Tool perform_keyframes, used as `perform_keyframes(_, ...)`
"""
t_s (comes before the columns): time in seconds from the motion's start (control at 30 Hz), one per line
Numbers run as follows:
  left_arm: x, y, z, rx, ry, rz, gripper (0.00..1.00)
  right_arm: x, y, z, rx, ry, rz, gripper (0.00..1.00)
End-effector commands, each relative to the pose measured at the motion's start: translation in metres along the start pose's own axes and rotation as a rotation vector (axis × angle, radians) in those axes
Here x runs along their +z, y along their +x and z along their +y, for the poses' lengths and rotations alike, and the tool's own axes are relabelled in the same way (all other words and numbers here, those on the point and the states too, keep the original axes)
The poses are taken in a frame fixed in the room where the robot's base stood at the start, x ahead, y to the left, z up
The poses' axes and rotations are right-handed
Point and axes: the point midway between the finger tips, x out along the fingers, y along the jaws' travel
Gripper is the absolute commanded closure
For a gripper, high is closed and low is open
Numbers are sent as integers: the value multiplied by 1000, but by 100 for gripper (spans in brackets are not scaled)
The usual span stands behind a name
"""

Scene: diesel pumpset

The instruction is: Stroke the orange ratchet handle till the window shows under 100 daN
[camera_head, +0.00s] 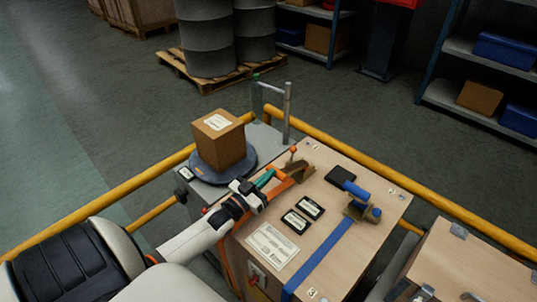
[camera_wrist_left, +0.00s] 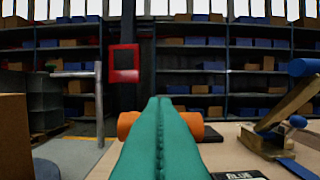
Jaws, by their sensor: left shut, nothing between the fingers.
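A blue-handled ratchet (camera_head: 356,191) with a blue strap stands to the right. A dark box (camera_head: 340,177) lies between the ratchets; no reading is legible. My right gripper is out of view.
A cardboard box (camera_head: 218,140) stands on a round scale plate left of the crate. Yellow rails (camera_head: 380,178) run behind. Two black labels (camera_head: 296,221) and a white sheet (camera_head: 272,246) lie on the crate top. Another wooden crate (camera_head: 465,270) is at right.

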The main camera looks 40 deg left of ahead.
Motion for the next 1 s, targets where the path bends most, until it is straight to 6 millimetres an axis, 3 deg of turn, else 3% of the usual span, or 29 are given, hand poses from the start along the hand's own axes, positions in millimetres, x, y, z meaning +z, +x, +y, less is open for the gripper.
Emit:
perform_keyframes(0.03, 8, 0, 0, 0, -1, 4, 100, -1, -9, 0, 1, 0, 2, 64)
perform_keyframes(0.07, -3, -13, 0, 1, -1, 9, 100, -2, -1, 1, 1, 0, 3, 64)
perform_keyframes(0.2, -13, -46, 0, 0, -1, 6, 100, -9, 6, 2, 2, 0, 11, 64)
perform_keyframes(0.43, -21, -83, 0, 1, -1, 2, 100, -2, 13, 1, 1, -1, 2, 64)
perform_keyframes(0.6, -22, -93, 0, 0, 0, -1, 100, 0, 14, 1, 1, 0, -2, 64)
perform_keyframes(1.0, -22, -94, 0, 0, 0, -1, 100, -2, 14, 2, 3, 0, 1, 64)
